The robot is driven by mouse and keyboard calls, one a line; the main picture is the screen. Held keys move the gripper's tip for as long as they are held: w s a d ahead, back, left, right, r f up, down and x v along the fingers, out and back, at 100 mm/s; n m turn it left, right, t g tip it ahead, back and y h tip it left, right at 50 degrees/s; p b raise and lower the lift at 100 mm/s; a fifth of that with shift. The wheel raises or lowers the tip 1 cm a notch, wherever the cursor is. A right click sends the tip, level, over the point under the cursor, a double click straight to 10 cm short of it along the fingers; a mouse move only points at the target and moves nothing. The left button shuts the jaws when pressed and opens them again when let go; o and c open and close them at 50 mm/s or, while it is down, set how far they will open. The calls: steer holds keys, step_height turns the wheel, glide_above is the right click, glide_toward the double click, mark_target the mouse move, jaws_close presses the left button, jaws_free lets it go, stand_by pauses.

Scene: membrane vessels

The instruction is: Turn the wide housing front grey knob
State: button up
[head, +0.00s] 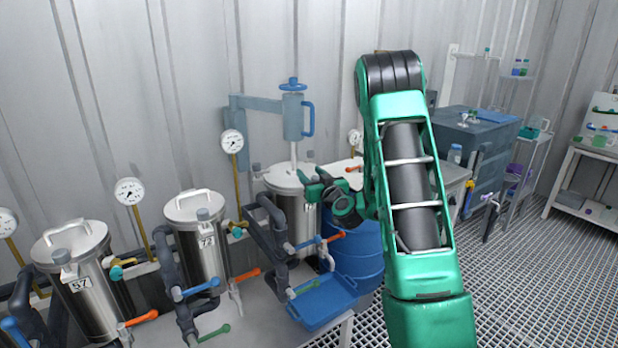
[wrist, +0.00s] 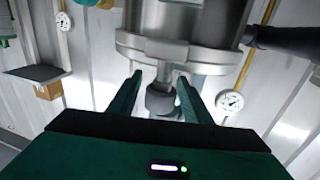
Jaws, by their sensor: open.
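The wide steel housing (head: 283,183) stands in the middle of the head view, its lid and front partly covered by my gripper (head: 322,190). In the wrist view the housing's clamp flange (wrist: 170,52) crosses the upper middle. A dark grey knob (wrist: 162,99) on a short metal stem hangs off this flange. My gripper (wrist: 160,77) is open, with one green finger on each side of the knob. A small gap shows between the knob and the fingers, so I see no grip on it. In the head view the knob is hidden by my gripper.
Two narrower steel vessels (head: 85,278) (head: 200,240) stand to the left with dark pipes and coloured valve handles. A blue drum (head: 357,255) and blue tray (head: 322,303) are close below my arm. A pressure gauge (wrist: 230,101) is right of the fingers.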

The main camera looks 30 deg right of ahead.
steer(key=c, duration=1.1)
steer(key=shift+o, duration=0.2)
